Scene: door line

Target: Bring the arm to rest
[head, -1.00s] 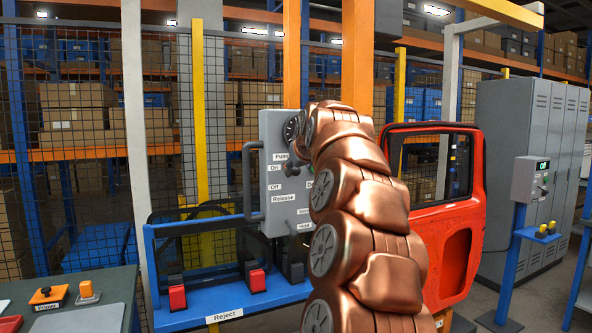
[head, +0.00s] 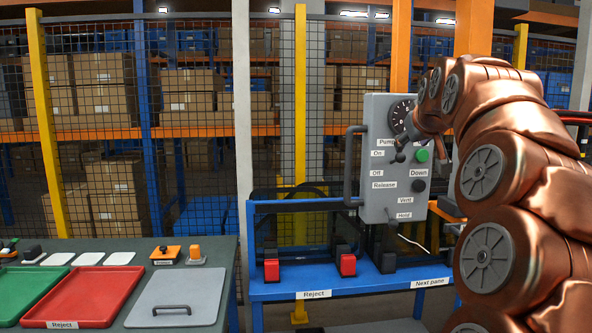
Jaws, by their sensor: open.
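My copper-coloured arm (head: 500,170) fills the right side of the head view and arches over toward a grey control box (head: 378,205). My gripper (head: 403,148) is small and dark at the arm's end, in front of the box near the "Pump" and "On" labels. It is open, and I see nothing held in it. Whether it touches the box or a lever there cannot be told. A round dial (head: 400,112) is partly hidden by my arm. A green button (head: 423,156) and a black "Down" knob (head: 418,186) show beside the gripper.
A blue bench (head: 345,288) labelled "Reject" and "Next pane" carries red and black blocks. At left, a table holds a red tray (head: 100,297), a green tray (head: 30,292) and a grey lid (head: 178,295) with a handle. A mesh fence (head: 190,185) stands behind.

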